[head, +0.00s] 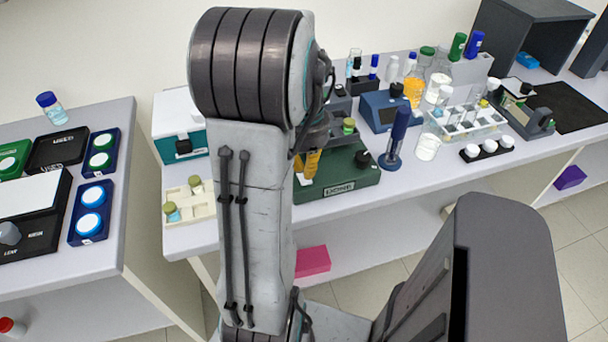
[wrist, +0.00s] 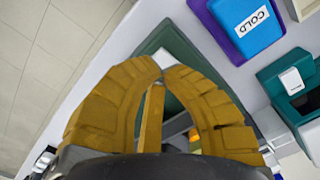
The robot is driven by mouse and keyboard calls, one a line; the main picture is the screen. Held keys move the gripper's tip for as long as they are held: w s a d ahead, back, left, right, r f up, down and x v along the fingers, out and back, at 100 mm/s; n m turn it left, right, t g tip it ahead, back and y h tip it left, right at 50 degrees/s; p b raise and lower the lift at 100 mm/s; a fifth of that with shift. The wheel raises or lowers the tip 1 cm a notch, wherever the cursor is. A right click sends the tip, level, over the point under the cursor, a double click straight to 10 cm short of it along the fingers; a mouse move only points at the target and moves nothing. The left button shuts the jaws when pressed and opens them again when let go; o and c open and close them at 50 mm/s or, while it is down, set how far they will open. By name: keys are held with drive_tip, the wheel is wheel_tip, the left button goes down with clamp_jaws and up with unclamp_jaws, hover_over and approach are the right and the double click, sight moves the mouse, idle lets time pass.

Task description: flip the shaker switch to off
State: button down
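No label reading shaker can be made out, and I cannot tell which device it is. A teal and white device (head: 180,143) with a black part on its front stands at the left of the bench. A blue device (head: 383,112) with a black knob stands farther back.
In the wrist view, a blue box marked COLD (wrist: 250,30) and a dark teal device (wrist: 290,88) lie to the right. Vials and a clear rack (head: 467,122) crowd the bench's right half. A blue pestle-shaped item (head: 396,140) stands near the front edge.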

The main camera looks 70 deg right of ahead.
drive_tip(key=shift+f+b, duration=1.25)
drive_tip(key=shift+f, duration=0.35)
idle(0.8)
drive_tip(key=shift+r, duration=0.1)
drive_tip(key=shift+r+p, duration=3)
drive_tip(key=shift+r, duration=0.45)
drive_tip(key=shift+f, duration=0.1)
drive_tip(key=w+a+r+n+t, duration=0.1)
drive_tip(key=w+a+n, duration=0.3)
drive_tip(key=a, duration=0.6)
drive_tip(key=w+a+r+n+t, duration=0.1)
drive_tip(key=w+a+r+n, duration=0.2)
drive_tip(key=a+n, duration=0.4)
drive_tip(key=w+a+r+n+t, duration=0.2)
drive_tip(key=w+a+n, duration=0.3)
drive_tip(key=a, duration=1)
drive_tip(key=shift+w+a+n, duration=0.2)
drive_tip(key=shift+w+n, duration=0.1)
drive_tip(key=shift+w, duration=0.2)
